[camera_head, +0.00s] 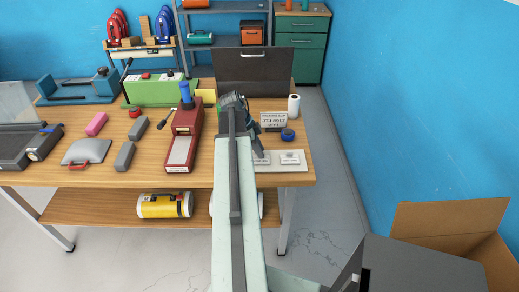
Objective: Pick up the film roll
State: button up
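A white roll (294,104), which looks like the film roll, stands upright near the right end of the wooden workbench (205,150). A small dark spot shows on its top. My arm reaches over the bench from the bottom of the view. My gripper (258,146) is dark and points down over the bench, left of the roll and nearer to me, apart from it. Its fingers are too small and dark to tell whether they are open or shut.
A label card (273,120) and a blue round item (288,134) stand close to the roll, on its near side. An open dark case (252,70) is behind. An open cardboard box (450,222) is at lower right.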

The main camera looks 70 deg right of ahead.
jog(key=p+v, duration=1)
jog(key=v, duration=0.2)
jog(key=shift+p, duration=0.3)
jog(key=shift+w+a, duration=0.1)
